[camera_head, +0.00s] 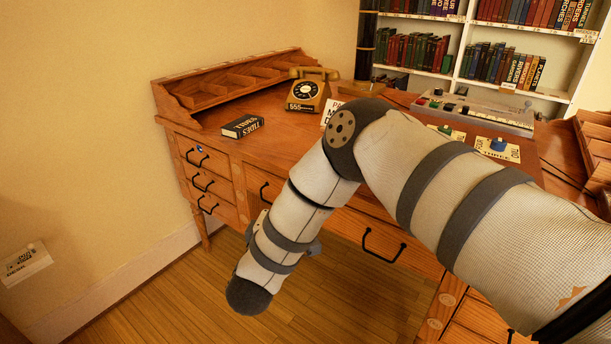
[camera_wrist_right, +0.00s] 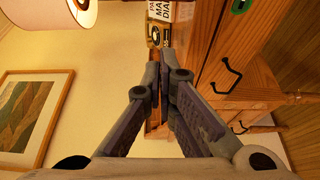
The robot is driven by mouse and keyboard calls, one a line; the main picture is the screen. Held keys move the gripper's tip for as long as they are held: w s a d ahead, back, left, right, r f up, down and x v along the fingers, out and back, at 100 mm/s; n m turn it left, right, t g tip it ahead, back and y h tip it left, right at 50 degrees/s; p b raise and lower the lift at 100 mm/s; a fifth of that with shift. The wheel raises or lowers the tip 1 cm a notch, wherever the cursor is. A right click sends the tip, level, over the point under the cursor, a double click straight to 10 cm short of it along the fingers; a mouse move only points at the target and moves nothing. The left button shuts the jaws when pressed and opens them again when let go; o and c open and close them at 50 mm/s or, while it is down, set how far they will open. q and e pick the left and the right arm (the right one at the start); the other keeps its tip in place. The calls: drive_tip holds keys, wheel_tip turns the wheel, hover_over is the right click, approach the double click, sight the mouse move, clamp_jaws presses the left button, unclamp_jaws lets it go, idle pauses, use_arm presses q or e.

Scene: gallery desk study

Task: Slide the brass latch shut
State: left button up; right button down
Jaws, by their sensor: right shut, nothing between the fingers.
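I cannot make out the brass latch in either view. The wooden desk (camera_head: 290,135) with dark-handled drawers fills the middle of the head view, and its front also shows on the right of the wrist view (camera_wrist_right: 225,55). My right gripper (camera_wrist_right: 166,58) is shut and empty, its fingertips together in front of the desk and telephone in the wrist view. In the head view my right arm crosses the desk and hides part of its top and front; that gripper's fingers do not show there. My left gripper is not in view.
A brass-coloured telephone (camera_head: 307,89) and a dark book (camera_head: 243,127) sit on the desktop. A panel with coloured buttons (camera_head: 475,110) stands at the back right, before a bookshelf (camera_head: 460,45). A lampshade (camera_wrist_right: 50,12) and framed picture (camera_wrist_right: 32,115) show in the wrist view.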

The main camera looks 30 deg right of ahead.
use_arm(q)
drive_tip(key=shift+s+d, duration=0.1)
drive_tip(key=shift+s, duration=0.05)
use_arm(e)
drive_tip(key=shift+s+d, duration=0.1)
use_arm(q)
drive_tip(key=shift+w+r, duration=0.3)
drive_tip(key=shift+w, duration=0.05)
use_arm(e)
drive_tip(key=w+d, duration=0.3)
drive_tip(key=d, duration=0.5)
drive_tip(key=shift+w+d, duration=0.35)
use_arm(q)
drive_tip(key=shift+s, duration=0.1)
